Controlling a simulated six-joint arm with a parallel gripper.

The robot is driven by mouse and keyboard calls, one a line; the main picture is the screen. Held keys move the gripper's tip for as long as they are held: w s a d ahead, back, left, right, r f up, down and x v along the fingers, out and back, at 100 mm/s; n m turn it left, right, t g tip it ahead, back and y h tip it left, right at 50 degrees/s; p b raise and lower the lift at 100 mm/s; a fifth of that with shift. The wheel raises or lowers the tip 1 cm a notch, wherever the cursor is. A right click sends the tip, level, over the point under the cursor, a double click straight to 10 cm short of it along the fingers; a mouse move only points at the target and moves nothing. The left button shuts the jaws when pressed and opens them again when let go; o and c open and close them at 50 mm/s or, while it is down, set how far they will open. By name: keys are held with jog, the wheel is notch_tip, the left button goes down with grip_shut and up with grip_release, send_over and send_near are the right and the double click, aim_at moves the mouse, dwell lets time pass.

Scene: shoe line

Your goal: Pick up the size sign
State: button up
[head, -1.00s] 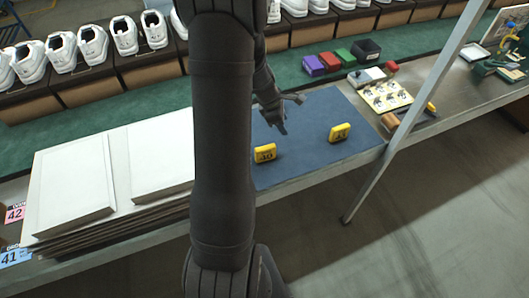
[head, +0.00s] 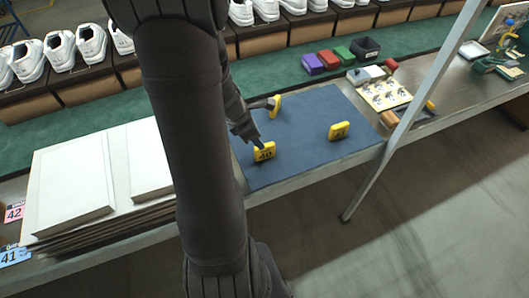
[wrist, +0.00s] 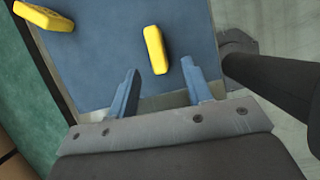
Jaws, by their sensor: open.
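Three yellow size signs stand on the blue mat (head: 300,140). The near-left sign, marked 40 (head: 264,155), is beside my gripper (head: 257,142). A second sign (head: 339,131) stands to the right; its number is not clear. A yellow sign (wrist: 155,50) lies just beyond the fingertips, seen edge-on, likely the 40 one. Another sign (wrist: 44,15) is at the upper left.
White box lids (head: 70,180) are stacked left of the mat. Small coloured boxes (head: 327,58) and a board of parts (head: 385,94) stand behind and right of it. A slanted metal post (head: 405,125) crosses at the right. Shoes on boxes line the back.

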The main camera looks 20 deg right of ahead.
aim_at(266, 149)
jog(key=x, duration=0.5)
jog(key=shift+w+x, duration=0.15)
jog(key=shift+x, duration=1.2)
jog(key=shift+w+x, duration=0.2)
jog(key=shift+x, duration=1.1)
grip_shut()
